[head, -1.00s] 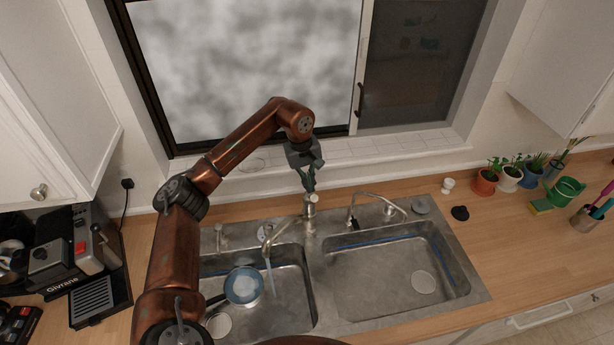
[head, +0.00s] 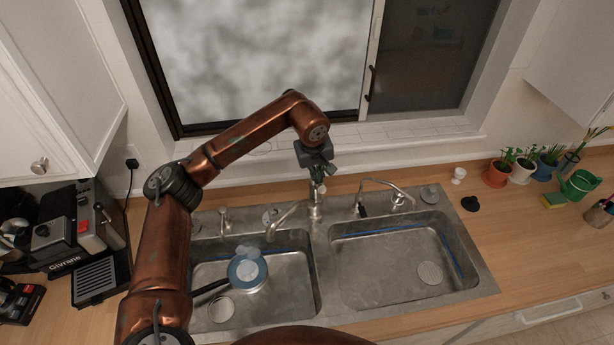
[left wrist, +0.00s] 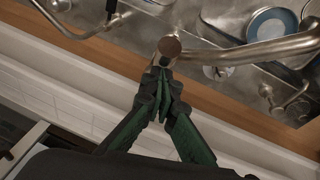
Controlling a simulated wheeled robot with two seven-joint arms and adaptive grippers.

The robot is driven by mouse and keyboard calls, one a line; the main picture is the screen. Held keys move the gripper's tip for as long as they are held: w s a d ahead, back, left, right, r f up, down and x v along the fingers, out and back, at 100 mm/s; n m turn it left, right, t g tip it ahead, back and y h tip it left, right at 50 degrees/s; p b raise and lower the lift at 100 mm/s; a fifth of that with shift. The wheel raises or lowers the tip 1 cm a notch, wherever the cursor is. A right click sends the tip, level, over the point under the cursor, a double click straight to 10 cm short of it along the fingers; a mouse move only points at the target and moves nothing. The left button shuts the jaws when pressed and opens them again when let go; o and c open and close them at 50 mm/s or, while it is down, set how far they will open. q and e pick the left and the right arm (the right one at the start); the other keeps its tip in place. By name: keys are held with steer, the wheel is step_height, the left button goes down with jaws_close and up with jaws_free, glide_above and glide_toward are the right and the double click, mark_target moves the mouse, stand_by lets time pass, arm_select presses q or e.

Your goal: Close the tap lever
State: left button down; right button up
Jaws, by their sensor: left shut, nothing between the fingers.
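The metal tap (head: 315,208) stands at the back of the sink, between the two basins, with its spout over the left basin. No water stream shows under the spout. My left gripper (head: 317,182) is directly above the tap's top, pointing down. In the left wrist view my left gripper (left wrist: 163,72) has its green-black fingers shut and empty, with the tips at the tap's round top (left wrist: 170,46). I cannot tell whether they touch it. The lever itself is hard to make out, partly hidden by the fingers. My right gripper is not in view.
A blue pan (head: 247,271) lies in the left basin. A second, thinner faucet (head: 383,184) stands to the right of the tap. The window sill (head: 400,134) is close behind my gripper. A coffee machine (head: 80,230) is at left, potted plants (head: 497,173) at right.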

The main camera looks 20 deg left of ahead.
arm_select(q)
steer(key=shift+s+r, duration=0.15)
steer(key=shift+r, duration=0.15)
steer(key=v, duration=1.1)
steer(key=shift+r, duration=0.2)
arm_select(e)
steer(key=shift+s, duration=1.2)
arm_select(q)
steer(key=shift+f, duration=0.1)
